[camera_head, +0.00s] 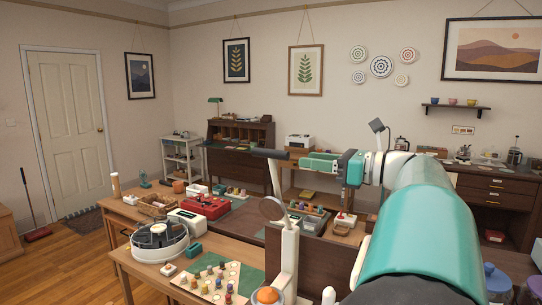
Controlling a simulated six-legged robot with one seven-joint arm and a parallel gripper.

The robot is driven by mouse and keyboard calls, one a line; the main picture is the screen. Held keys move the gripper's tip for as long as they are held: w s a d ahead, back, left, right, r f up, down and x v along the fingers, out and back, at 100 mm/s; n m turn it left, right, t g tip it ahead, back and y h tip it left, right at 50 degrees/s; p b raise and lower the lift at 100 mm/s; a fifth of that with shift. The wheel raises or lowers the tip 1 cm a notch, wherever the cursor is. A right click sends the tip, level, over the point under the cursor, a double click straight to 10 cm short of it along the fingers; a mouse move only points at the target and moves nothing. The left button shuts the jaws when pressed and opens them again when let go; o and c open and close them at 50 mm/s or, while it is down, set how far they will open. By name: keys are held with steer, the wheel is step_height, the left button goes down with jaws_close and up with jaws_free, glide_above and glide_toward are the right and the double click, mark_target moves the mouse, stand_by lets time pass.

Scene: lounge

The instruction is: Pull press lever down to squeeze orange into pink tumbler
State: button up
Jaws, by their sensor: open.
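The press has a white upright column (289,258) in the lower middle. A dark lever handle (270,154) stands high above it, at the top of a thin arm. A round grey part (272,208) sits beside the column's upper end. An orange (267,295) shows low on the press's left, cut by the bottom edge. My gripper (303,159) is open and empty, pointing left, and appears just right of the lever handle. Whether they touch cannot be told. The pink tumbler cannot be made out.
A turntable-like round device (160,241), a red case (206,208) and a pegged board game (218,283) crowd the wooden tables on the left. A blue-lidded jar (497,280) stands at lower right. Wooden floor (60,263) is clear at left.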

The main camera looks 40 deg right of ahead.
mark_target(273, 155)
steer(key=x, duration=1)
steer(key=shift+w+a, duration=0.1)
steer(key=shift+w, duration=0.05)
jaws_close()
